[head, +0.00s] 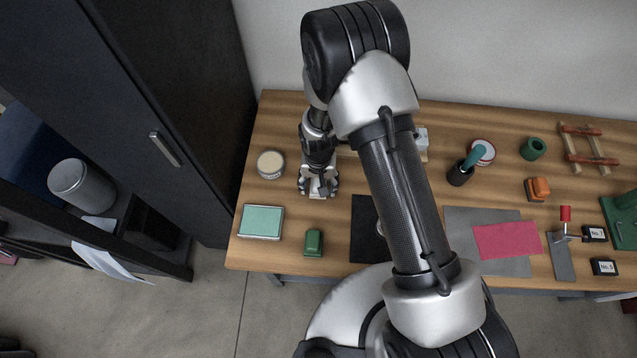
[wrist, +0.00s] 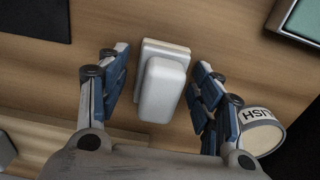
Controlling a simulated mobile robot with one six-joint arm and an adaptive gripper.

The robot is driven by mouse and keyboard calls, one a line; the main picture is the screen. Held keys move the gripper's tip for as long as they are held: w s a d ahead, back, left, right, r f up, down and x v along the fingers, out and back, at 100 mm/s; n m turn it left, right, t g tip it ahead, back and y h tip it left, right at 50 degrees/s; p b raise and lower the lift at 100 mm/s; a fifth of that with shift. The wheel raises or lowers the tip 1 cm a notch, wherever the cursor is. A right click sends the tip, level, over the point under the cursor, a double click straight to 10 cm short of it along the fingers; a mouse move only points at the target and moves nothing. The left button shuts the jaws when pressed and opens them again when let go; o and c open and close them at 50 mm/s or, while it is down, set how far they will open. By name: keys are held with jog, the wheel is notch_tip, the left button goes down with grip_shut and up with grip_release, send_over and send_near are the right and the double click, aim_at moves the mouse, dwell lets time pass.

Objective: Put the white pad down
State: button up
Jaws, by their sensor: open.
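The white pad (wrist: 160,88), a rounded white block on a flat pale base, appears to lie on the wooden table in the wrist view. My gripper (wrist: 161,60) is open around it, with one blue-padded finger on each side and a visible gap at both sides. In the head view my gripper (head: 318,188) points down at the table's left part, and the pad is mostly hidden between the fingers there.
A round tin (head: 270,164) stands close left of my gripper; its label shows in the wrist view (wrist: 260,128). A green-topped tray (head: 262,221), green block (head: 314,242) and black mat (head: 362,240) lie nearer the front edge. Bare wood surrounds the pad.

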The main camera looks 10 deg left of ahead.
jog(key=d+r+t+p, duration=0.1)
jog(key=d+r, duration=0.2)
jog(key=r, duration=0.9)
jog(key=d+r+p, duration=0.2)
jog(key=d+r, duration=0.1)
jog(key=r, duration=0.8)
jog(key=d+r+t+p, duration=0.1)
jog(key=d+r, duration=0.3)
jog(key=r, duration=0.8)
jog(key=s+d+r+t, duration=0.1)
jog(key=s+d+r, duration=0.4)
jog(key=s, duration=0.3)
jog(key=s+d+r+t, duration=0.1)
jog(key=s+d+r, duration=0.4)
jog(key=s, duration=0.4)
jog(key=shift+s+r+m+t, duration=0.2)
jog(key=shift+r+m+t, duration=0.1)
jog(key=shift+r, duration=0.55)
